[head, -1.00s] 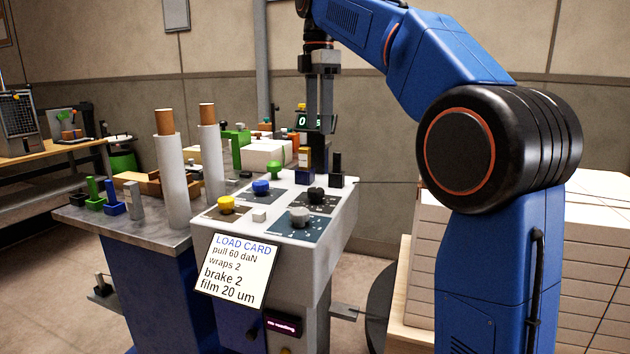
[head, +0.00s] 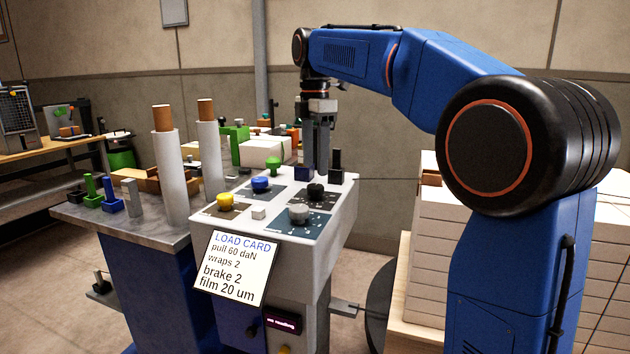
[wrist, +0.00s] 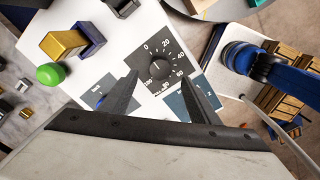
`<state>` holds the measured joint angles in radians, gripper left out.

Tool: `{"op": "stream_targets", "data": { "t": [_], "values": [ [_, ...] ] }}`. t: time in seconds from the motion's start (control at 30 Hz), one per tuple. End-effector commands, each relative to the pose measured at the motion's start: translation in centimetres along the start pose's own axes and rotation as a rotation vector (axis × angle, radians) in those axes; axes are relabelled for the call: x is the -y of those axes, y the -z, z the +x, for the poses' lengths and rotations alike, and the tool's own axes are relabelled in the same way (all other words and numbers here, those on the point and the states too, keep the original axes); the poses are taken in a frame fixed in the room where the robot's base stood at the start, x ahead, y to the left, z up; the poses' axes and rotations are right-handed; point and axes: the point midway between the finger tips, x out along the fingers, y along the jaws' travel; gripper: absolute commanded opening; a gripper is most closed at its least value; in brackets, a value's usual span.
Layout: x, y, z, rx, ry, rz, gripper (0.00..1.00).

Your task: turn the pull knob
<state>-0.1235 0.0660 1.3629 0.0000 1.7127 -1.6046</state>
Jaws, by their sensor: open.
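The black knob with a dial numbered from 0 to 100 (wrist: 160,69) shows in the wrist view; its pointer is too small to read. It appears to be the black knob on the sloped white panel in the head view (head: 316,191). My gripper (head: 316,165) is open and points down above the back of the panel. In the wrist view my gripper's fingers (wrist: 160,78) flank the dial in the picture, with nothing between them; I cannot tell the height left above the knob. The load card (head: 236,268) reads pull 60 daN, wraps 2, brake 2, film 20 um.
Yellow (head: 226,201), blue (head: 261,184) and grey (head: 299,214) knobs and a green mushroom button (head: 273,163) share the panel. A black upright lever (head: 337,168) stands near my fingers. White rolls (head: 170,178) stand on the left; stacked reams (head: 445,250) are at right.

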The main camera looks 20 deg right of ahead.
Motion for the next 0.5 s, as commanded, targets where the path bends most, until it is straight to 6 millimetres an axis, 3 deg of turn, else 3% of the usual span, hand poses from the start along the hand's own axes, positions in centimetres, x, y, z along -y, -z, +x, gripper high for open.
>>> {"op": "stream_targets", "data": {
  "t": [0.2,0.5],
  "values": [
    [0.1,0.0,3.5,0.0,0.002,0.0,0.56],
    [0.0,0.0,5.6,0.0,0.0,0.0,0.56]
  ]
}}
